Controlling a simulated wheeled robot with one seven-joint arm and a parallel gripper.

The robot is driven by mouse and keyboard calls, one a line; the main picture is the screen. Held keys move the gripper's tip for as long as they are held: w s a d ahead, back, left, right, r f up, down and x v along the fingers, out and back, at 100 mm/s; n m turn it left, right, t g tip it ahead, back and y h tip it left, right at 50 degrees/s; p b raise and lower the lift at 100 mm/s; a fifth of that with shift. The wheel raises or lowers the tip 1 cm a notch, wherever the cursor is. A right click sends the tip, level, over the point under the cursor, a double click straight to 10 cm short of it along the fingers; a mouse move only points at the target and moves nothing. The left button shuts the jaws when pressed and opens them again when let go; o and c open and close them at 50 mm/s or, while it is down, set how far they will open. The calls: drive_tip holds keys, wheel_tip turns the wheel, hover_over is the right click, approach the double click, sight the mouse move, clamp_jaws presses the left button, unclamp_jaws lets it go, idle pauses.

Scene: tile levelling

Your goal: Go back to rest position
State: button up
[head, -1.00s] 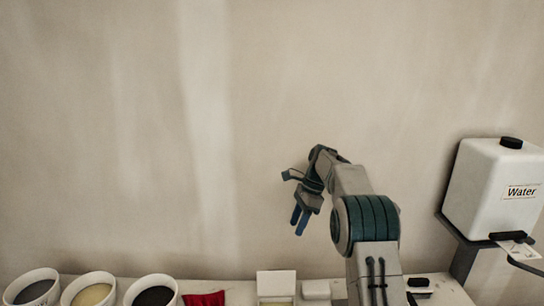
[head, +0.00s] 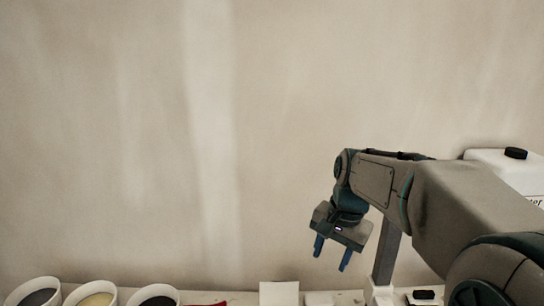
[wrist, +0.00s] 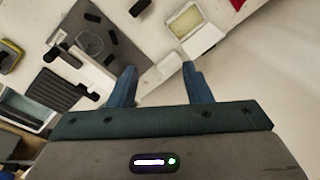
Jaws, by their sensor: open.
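My gripper (head: 332,262) is open and empty, with its two blue fingers pointing down in front of the wall. In the head view it hangs above the right part of the table. In the wrist view its two blue fingers (wrist: 160,85) are spread apart with nothing between them. My arm comes in from the lower right and hides part of the water container.
A white water container (head: 508,168) stands at the right, partly behind my arm. Several white bowls (head: 96,295), a red cloth (head: 216,303) and a white box (head: 279,293) are along the table's back edge. The air at the left is clear.

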drive_tip(key=s+d+f+n+t, duration=0.1)
drive_tip(key=s+f+n, duration=0.1)
drive_tip(key=s, duration=0.6)
drive_tip(key=s+d+f+n+t+h, duration=0.1)
drive_tip(key=s+f+n, duration=0.2)
drive_tip(key=s, duration=0.6)
drive_tip(key=shift+s+d+f+n, duration=0.15)
drive_tip(key=shift+d+f+n, duration=0.15)
drive_tip(key=shift+n, duration=0.7)
